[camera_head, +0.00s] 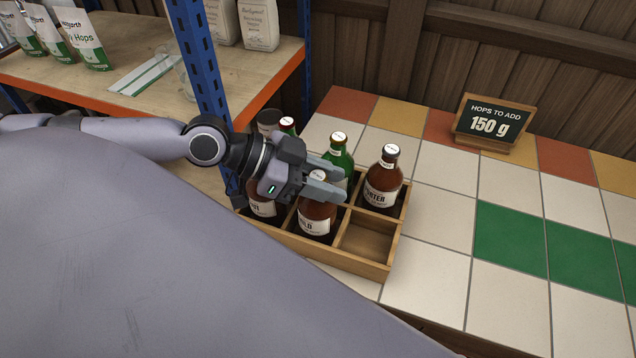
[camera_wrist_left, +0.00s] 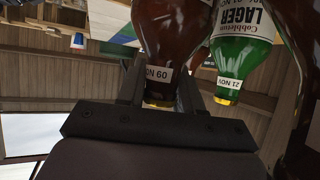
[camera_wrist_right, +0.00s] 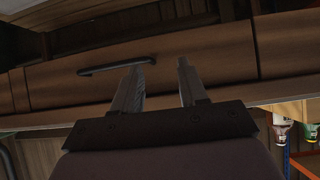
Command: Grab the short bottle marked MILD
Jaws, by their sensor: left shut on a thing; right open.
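A brown bottle (camera_head: 316,222) with a cream label, its visible letters ending in "LD", stands in the front middle compartment of the wooden crate (camera_head: 340,264). My left gripper (camera_head: 332,184) is shut on this bottle's neck, with the cap showing between the fingers. In the left wrist view the brown neck (camera_wrist_left: 158,92), with a date band, sits between the fingers. The gripper hides part of the label. My right gripper (camera_wrist_right: 158,78) is open and empty in the right wrist view, in front of a wooden panel with a dark handle (camera_wrist_right: 117,66).
A PORTER bottle (camera_head: 383,184), a green bottle (camera_head: 338,158) and another brown bottle (camera_head: 264,208) stand close by in the crate. The front right compartment is empty. A blue shelf post (camera_head: 203,60) rises behind my left arm. A "150 g" sign (camera_head: 494,119) stands on the tiled counter (camera_head: 433,218).

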